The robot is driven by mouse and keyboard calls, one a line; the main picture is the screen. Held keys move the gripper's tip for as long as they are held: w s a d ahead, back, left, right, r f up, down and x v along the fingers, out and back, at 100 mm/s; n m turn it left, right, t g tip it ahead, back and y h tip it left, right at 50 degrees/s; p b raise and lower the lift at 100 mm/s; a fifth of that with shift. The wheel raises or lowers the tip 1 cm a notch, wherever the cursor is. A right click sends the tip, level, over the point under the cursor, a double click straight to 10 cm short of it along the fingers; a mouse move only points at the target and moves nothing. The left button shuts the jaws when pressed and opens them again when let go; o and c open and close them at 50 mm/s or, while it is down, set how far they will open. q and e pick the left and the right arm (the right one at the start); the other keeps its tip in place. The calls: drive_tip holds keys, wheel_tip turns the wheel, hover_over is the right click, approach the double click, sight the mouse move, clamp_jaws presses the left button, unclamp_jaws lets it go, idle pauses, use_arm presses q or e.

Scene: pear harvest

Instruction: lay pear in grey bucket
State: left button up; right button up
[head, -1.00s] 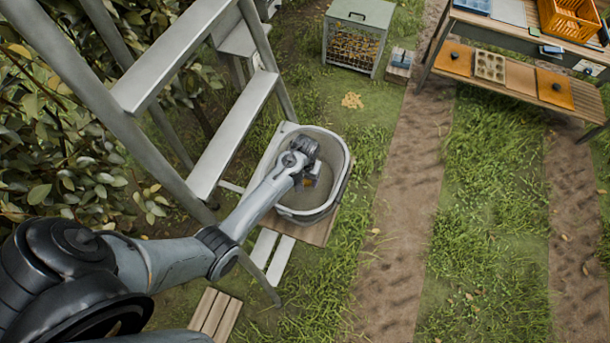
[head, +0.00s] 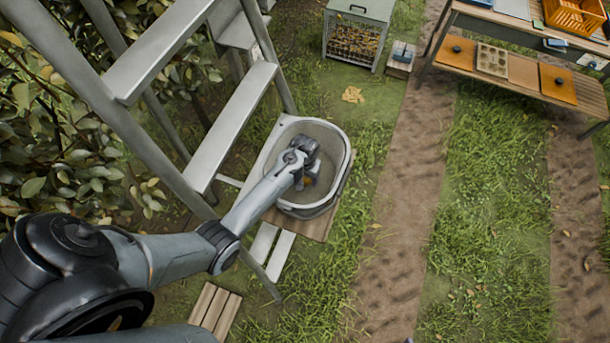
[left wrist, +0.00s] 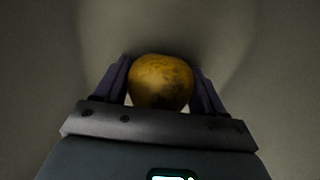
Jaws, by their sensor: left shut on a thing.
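The grey bucket (head: 337,150) stands on a wooden pallet beside the ladder in the head view. My left gripper (head: 307,182) is down inside the bucket's opening. In the left wrist view, my left gripper (left wrist: 162,85) is shut on a yellow-brown pear (left wrist: 161,82), one finger on each side of it. The bucket's grey inside (left wrist: 265,60) fills the background there. Only a small patch of the pear shows in the head view. I cannot tell whether the pear touches the bucket's bottom. My right gripper is not in view.
A metal ladder (head: 232,125) stands close to the left of the bucket, near my left arm. Leafy branches (head: 60,150) fill the left side. Grass and a dirt track lie open to the right.

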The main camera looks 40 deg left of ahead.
use_arm(q)
drive_tip(key=shift+f, duration=0.4)
idle(0.8)
drive_tip(key=o, duration=1.2)
